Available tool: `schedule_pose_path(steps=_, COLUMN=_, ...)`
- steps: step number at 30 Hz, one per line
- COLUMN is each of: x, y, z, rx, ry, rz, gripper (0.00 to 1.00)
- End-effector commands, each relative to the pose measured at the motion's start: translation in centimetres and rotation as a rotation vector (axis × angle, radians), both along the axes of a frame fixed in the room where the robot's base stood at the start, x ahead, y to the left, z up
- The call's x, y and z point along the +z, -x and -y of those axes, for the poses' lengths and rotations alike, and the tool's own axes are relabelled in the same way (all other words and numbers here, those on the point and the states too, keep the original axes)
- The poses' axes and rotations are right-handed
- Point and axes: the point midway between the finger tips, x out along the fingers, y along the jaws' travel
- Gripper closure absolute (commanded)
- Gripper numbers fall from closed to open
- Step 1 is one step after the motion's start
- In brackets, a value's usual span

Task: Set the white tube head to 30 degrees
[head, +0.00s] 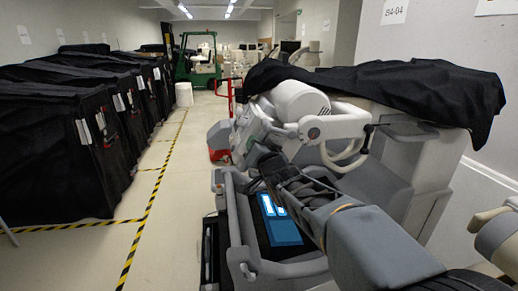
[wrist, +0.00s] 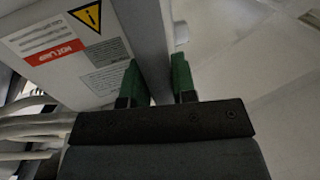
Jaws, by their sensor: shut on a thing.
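The white tube head (head: 298,101) sits at the front end of the covered mobile unit's arm, above a blue-lit screen (head: 279,218). Its tilt angle cannot be read. My gripper (head: 259,158) reaches up to the tube head's lower front side, partly hidden by my arm. In the wrist view, my gripper (wrist: 158,82) has two green fingers on either side of a narrow grey bar (wrist: 155,40), shut on it. A light grey housing (wrist: 75,50) with a yellow warning triangle and a red label is just left of the bar. Cables (wrist: 30,130) run at the left.
A black cover (head: 400,88) lies over the unit. Black covered carts (head: 50,150) line the left wall. The floor aisle with yellow-black tape (head: 150,200) is clear. A green forklift (head: 197,62) and a red pallet jack (head: 221,152) stand further back.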

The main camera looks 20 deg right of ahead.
Motion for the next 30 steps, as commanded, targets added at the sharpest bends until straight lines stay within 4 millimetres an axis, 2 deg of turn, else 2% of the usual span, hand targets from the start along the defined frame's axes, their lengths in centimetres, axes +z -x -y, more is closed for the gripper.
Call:
schedule_pose_path(steps=9, x=0.4, y=0.0, z=0.0, rx=0.000, ry=-0.002, rz=0.008, gripper=1.00)
schedule_pose_path(steps=10, x=0.3, y=0.0, z=0.0, rx=0.001, ry=-0.002, rz=0.007, gripper=0.73)
schedule_pose_path(steps=17, x=0.2, y=0.0, z=0.0, rx=0.000, ry=0.000, rz=0.004, gripper=0.51)
schedule_pose_path(steps=26, x=0.1, y=0.2, z=0.0, rx=-0.001, ry=0.001, rz=0.002, gripper=0.49)
schedule_pose_path(steps=30, x=-0.1, y=1.5, z=0.1, rx=-0.001, ry=0.003, rz=0.003, gripper=0.49)
